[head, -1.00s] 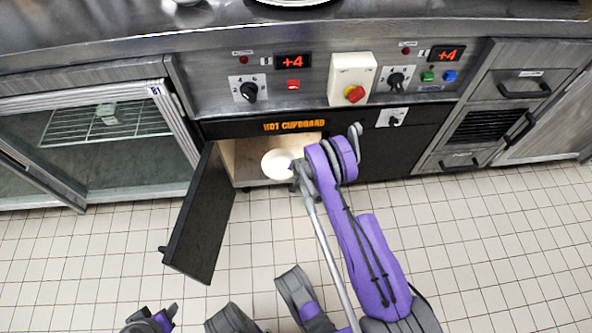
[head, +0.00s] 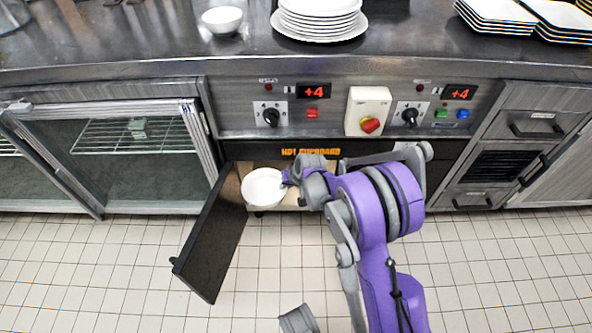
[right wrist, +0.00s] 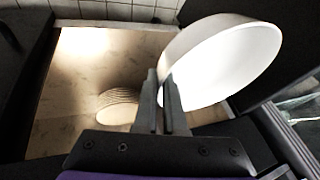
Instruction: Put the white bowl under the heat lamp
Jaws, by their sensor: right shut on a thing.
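A white bowl (head: 263,188) is at the mouth of the open hot cupboard (head: 236,168), low under the counter. My right gripper (head: 285,184) is shut on the bowl's right rim in the head view. In the right wrist view, the fingers (right wrist: 167,97) pinch the rim of the bowl (right wrist: 225,62), which appears tilted, its white inside showing. A second white bowl (head: 221,20) stands on the counter at the upper left of the head view. No heat lamp is visible.
The black cupboard door (head: 212,238) hangs open to the left of the bowl. A ribbed pale stack (right wrist: 118,106) sits inside the cupboard. Round plates (head: 320,18) and square plates (head: 496,16) are stacked on the steel counter (head: 130,35), with clear surface at left.

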